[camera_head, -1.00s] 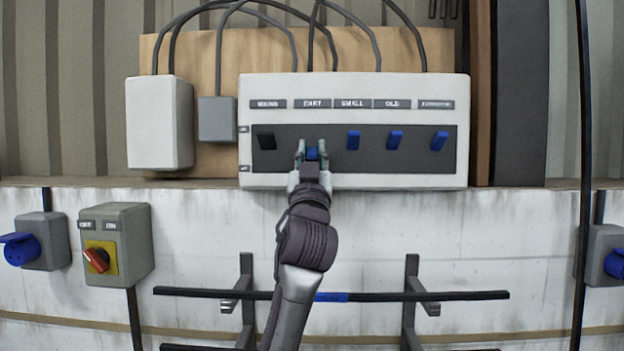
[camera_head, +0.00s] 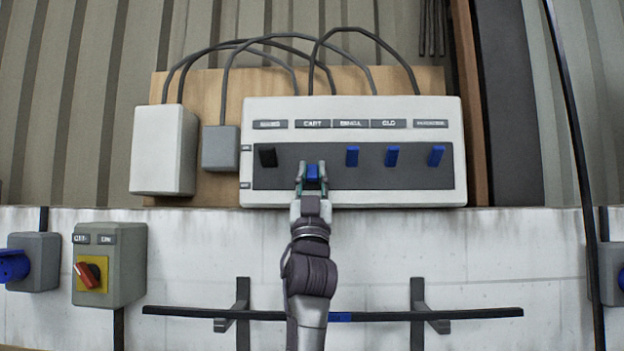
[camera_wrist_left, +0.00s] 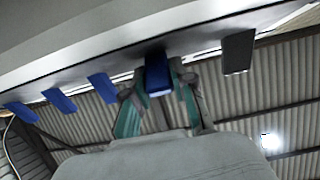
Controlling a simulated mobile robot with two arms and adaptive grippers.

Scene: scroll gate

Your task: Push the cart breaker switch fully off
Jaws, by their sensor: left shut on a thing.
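The white breaker panel (camera_head: 353,103) hangs on a wooden board, with a dark strip of switches under small labels. The blue cart switch (camera_head: 312,172) sits below the "CART" label, lower than the other switches in the strip. My left gripper (camera_head: 312,174) comes up from below with its fingers on both sides of this switch, shut on it. In the left wrist view the blue cart switch (camera_wrist_left: 158,75) shows between the two green-lined fingers (camera_wrist_left: 158,95). My right gripper is in neither view.
A black switch (camera_head: 267,155) is left of the gripper; blue switches (camera_head: 352,156) (camera_head: 392,155) (camera_head: 436,155) are to the right. A grey box with a red rotary knob (camera_head: 88,275) is at lower left. A dark rail (camera_head: 400,316) runs below.

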